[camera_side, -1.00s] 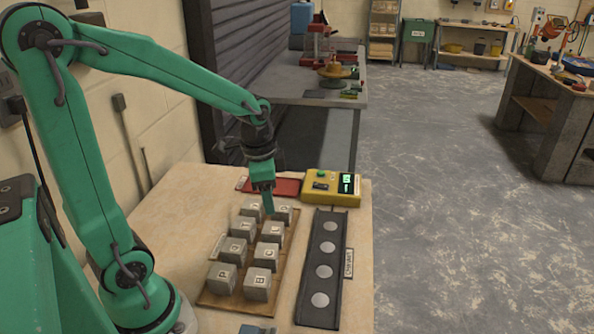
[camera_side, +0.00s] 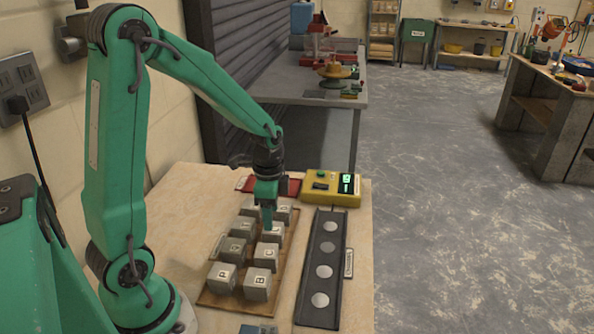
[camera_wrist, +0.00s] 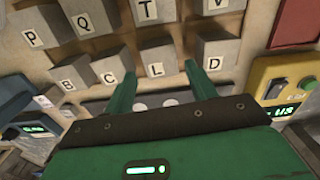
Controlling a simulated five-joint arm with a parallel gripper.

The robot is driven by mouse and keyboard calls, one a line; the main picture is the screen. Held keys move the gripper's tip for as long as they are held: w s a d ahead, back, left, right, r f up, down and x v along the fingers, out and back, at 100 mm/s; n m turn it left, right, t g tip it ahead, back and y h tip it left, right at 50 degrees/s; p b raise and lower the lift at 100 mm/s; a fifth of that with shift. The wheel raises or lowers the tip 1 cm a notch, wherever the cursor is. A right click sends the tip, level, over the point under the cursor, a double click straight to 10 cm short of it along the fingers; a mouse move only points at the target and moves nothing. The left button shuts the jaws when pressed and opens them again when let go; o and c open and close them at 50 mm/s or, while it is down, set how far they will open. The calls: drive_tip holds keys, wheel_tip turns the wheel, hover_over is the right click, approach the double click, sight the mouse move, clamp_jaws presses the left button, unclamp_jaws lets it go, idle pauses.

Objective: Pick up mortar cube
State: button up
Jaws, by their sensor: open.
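Several grey mortar cubes with white letter tags stand in two rows on a wooden board (camera_side: 229,303). In the wrist view the near row holds B (camera_wrist: 73,78), C (camera_wrist: 112,70), L (camera_wrist: 157,63) and D (camera_wrist: 216,56). P (camera_wrist: 34,33), Q (camera_wrist: 87,17), T (camera_wrist: 150,11) and V (camera_wrist: 219,6) form the other row. My gripper (camera_wrist: 157,68) is open and empty, its two fingers pointing toward either side of cube L. In the side view my gripper (camera_side: 267,226) is low at cube L (camera_side: 271,233), partly covering it. I cannot tell whether the fingers touch it.
A black tray (camera_side: 334,253) with several pale round spots lies right of the board. A yellow box with a lit display (camera_side: 332,188) and a red flat item (camera_side: 293,187) sit behind. Bare tabletop (camera_side: 185,225) lies left of the board.

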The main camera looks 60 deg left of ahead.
sight(273, 235)
drive_tip(key=shift+f, duration=0.35)
drive_tip(key=shift+w+d+f, duration=0.1)
drive_tip(key=shift+f, duration=2.45)
drive_tip(key=c, duration=0.9)
drive_tip(key=shift+r, duration=0.1)
